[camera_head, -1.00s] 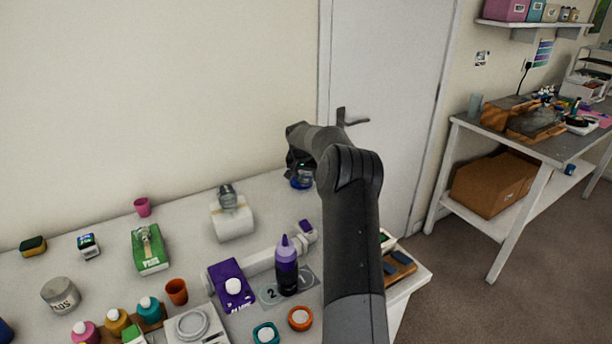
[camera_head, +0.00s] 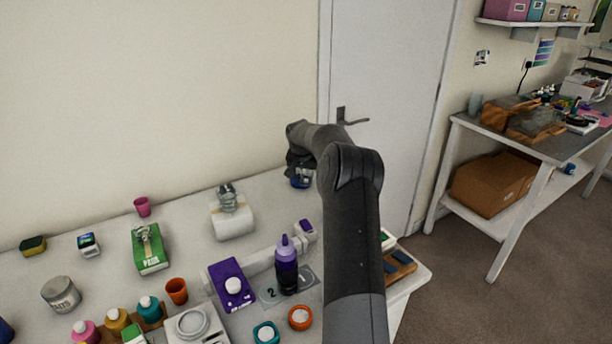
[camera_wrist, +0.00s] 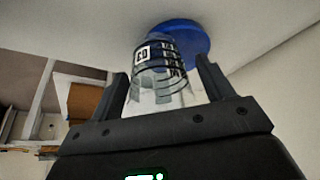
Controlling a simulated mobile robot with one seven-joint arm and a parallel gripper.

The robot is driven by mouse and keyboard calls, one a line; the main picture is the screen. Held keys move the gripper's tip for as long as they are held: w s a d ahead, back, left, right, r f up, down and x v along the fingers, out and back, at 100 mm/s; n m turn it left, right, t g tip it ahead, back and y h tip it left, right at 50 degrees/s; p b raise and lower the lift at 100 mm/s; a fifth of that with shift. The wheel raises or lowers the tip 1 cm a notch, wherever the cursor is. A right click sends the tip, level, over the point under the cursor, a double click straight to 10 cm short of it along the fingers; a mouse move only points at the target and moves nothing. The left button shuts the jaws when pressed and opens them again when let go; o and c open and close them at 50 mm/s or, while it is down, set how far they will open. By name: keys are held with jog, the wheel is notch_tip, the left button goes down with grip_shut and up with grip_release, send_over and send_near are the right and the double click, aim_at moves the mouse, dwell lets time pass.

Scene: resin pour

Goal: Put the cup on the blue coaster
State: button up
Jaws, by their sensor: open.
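The clear cup (camera_wrist: 158,68) with dark printed markings stands between the two fingers of my gripper (camera_wrist: 165,88) in the wrist view. My gripper is open, with a finger on each side of the cup. The blue coaster (camera_wrist: 188,40) lies on the white table at the cup's far end. The cup overlaps the coaster's left part in the picture, off its middle; I cannot tell whether its whole base rests on it. In the head view my gripper (camera_head: 298,165) is over the coaster (camera_head: 301,182) at the table's back right, and my wrist mostly hides the cup.
A white roll (camera_head: 233,220) lies left of my gripper. A purple bottle (camera_head: 287,266), a purple box (camera_head: 231,285) and a green box (camera_head: 150,250) stand nearer the front and left. A door (camera_head: 390,110) is behind my arm. The table around the coaster looks clear.

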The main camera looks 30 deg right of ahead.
jog(key=v, duration=1.1)
jog(key=s+a+r+n+t, duration=0.1)
jog(key=s+a+r+n, duration=0.2)
jog(key=s+a+r, duration=0.55)
jog(key=s+a+r+n, duration=0.2)
jog(key=s+a+r, duration=0.3)
jog(key=s+a, duration=0.7)
jog(key=s+a+f+n+y, duration=0.1)
jog(key=s+a, duration=0.3)
jog(key=s, duration=0.4)
jog(key=s+a+f+n+t+y, duration=0.1)
jog(key=s+a+f, duration=0.2)
jog(key=s, duration=0.5)
jog(key=s+a+f+n+y, duration=0.1)
jog(key=s+a+f+n, duration=0.1)
jog(key=s+a, duration=0.3)
jog(key=s, duration=0.4)
jog(key=shift+a+f, duration=0.2)
jog(key=shift+o, duration=0.4)
